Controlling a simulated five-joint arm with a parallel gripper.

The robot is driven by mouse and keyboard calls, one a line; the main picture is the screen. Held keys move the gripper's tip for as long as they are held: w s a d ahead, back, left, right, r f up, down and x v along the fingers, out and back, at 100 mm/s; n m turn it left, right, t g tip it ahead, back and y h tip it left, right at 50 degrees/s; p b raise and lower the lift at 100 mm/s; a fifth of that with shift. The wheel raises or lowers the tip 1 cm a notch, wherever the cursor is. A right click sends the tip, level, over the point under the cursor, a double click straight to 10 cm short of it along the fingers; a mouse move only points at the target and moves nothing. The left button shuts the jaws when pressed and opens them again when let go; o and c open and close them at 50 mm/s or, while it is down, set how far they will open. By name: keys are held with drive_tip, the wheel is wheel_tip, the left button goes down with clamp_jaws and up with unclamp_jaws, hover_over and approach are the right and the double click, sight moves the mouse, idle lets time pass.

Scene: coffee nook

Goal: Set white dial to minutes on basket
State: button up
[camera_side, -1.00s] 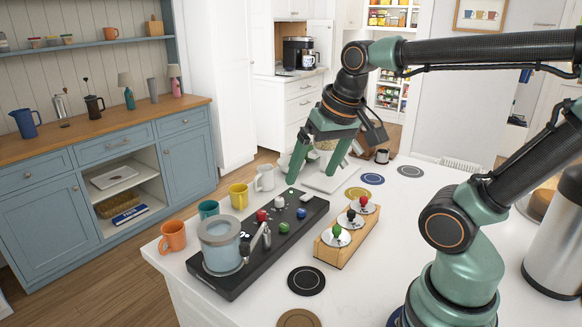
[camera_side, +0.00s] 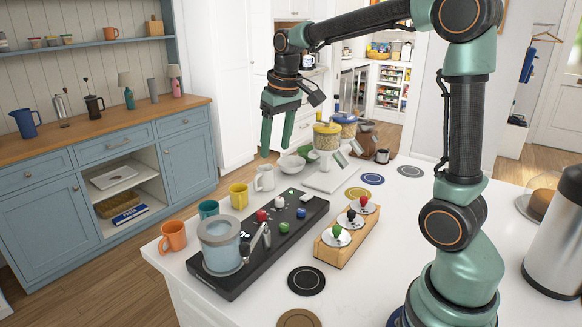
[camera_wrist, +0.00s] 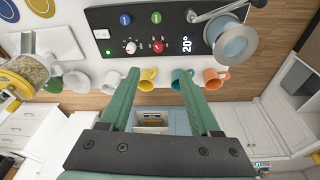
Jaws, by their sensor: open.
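A long black control panel (camera_side: 237,284) lies on the white counter. The white dial (camera_side: 279,201) sits near its far end, beside a red dial (camera_side: 261,215). In the wrist view the white dial (camera_wrist: 131,47) has small marks around it, too small to read, and the red dial (camera_wrist: 157,46) is to its right. No basket mark can be made out. My gripper (camera_side: 276,150) is open and empty, raised beyond the far end of the panel and apart from it. In the wrist view my gripper (camera_wrist: 158,72) has its fingertips below the dials in the picture.
The panel also carries a blue knob (camera_side: 301,213), a green knob (camera_side: 284,227), a white switch (camera_side: 306,197) and a glass-like pot (camera_side: 221,246). Several mugs line its left side, including a yellow one (camera_side: 238,196). A wooden rack (camera_side: 336,256) stands right; grain dispensers (camera_side: 327,136) stand behind.

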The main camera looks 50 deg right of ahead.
drive_tip(key=w+d+f+g, duration=0.1)
drive_tip(key=w+d+f, duration=0.4)
drive_tip(key=d, duration=0.1)
drive_tip(key=m+g, duration=0.1)
approach(280, 199)
drive_tip(key=f, duration=0.8)
drive_tip(key=shift+w+d+f, duration=0.15)
drive_tip(key=shift+w+f, duration=0.05)
drive_tip(key=shift+f, duration=0.2)
clamp_jaws()
